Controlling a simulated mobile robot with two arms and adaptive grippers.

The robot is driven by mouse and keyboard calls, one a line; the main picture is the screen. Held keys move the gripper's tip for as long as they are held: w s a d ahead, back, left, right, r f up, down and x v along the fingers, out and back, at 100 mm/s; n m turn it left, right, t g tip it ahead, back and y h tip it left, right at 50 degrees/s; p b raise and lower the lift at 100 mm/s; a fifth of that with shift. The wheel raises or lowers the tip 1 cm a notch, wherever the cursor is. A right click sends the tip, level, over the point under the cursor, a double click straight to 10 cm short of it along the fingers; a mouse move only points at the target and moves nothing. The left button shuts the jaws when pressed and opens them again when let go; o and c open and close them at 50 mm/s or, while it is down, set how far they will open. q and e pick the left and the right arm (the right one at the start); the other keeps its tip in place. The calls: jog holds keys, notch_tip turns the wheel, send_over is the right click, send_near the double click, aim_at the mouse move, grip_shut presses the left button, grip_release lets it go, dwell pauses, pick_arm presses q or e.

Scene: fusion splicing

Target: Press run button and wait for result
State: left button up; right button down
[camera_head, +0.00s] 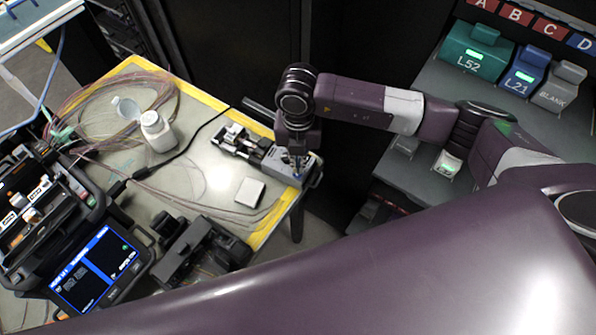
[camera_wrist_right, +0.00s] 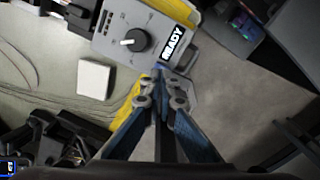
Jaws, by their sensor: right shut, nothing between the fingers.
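A grey device (camera_head: 283,166) stands at the right end of the table. In the right wrist view the same device (camera_wrist_right: 118,30) shows a black dial with a white pointer and a display (camera_wrist_right: 173,45) reading READY. My right gripper (camera_head: 298,172) reaches down over the device's right part. In the right wrist view its fingertips (camera_wrist_right: 160,72) are together and empty, close to the device's edge just below the display. Whether they touch it I cannot tell. The run button is not clearly visible; the fingertips may cover it. My left gripper is not in view.
A white square block (camera_head: 249,192) lies in front of the device. A white bottle (camera_head: 157,132) and coiled fibres are on the table (camera_head: 215,170). A machine with a lit blue screen (camera_head: 97,268) stands left. Labelled L52 (camera_head: 474,57) and L21 (camera_head: 524,75) units sit on a shelf at right.

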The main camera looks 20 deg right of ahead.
jog(key=shift+f+b, duration=0.8)
jog(key=shift+f, duration=0.2)
jog(key=shift+r, duration=0.1)
jog(key=shift+r+p, duration=1.9)
jog(key=shift+r, duration=1.05)
